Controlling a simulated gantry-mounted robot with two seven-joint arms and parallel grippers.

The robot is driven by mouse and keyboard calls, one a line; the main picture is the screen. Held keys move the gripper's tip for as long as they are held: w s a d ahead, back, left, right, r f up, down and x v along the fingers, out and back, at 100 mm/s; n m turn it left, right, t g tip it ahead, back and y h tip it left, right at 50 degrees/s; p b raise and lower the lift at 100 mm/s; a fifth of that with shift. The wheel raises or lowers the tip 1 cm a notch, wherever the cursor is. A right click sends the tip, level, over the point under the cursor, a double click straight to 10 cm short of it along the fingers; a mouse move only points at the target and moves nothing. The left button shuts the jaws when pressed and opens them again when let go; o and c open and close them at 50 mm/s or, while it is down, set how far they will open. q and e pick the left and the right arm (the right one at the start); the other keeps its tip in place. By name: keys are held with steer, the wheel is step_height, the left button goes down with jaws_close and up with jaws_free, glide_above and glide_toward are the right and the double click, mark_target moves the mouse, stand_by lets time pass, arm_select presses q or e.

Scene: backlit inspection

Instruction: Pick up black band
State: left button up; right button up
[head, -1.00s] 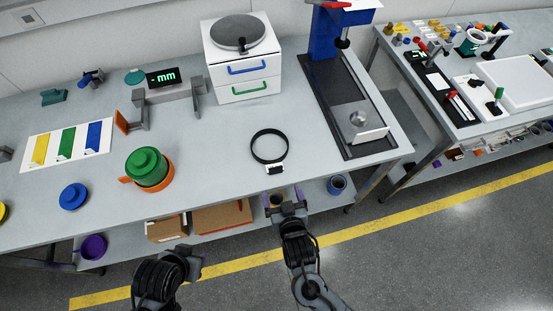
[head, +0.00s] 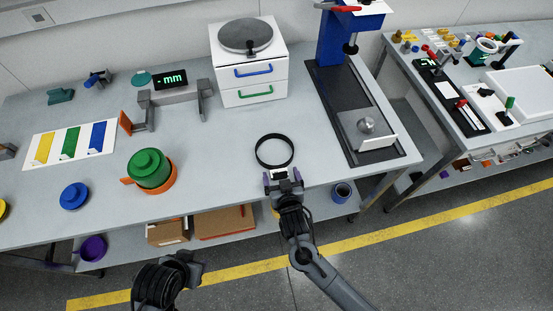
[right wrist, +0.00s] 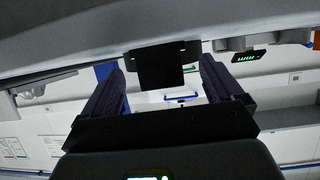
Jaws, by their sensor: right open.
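The black band (head: 257,152) is a ring on the grey table near its front edge, with a small white tag at its near side. My right gripper (head: 283,179) is open at that near side, its two fingers to either side of the tag, which it partly covers. I cannot tell whether they touch it. In the right wrist view, the two dark ribbed fingers stand apart (right wrist: 160,88), with a black piece between them that I cannot identify. My left gripper (head: 191,268) is in front of the table at the lower left; its jaws are not clear.
The white drawer unit (head: 249,72) stands behind the band. A green cup in an orange holder (head: 150,170) is to the left. The table between them is clear.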

steer(key=shift+w+a+f, duration=0.2)
steer(key=shift+w+f, duration=0.05)
steer(key=shift+w, duration=0.2)
steer(key=shift+c, duration=0.4)
steer(key=c, duration=0.9)
steer(key=shift+r, duration=0.15)
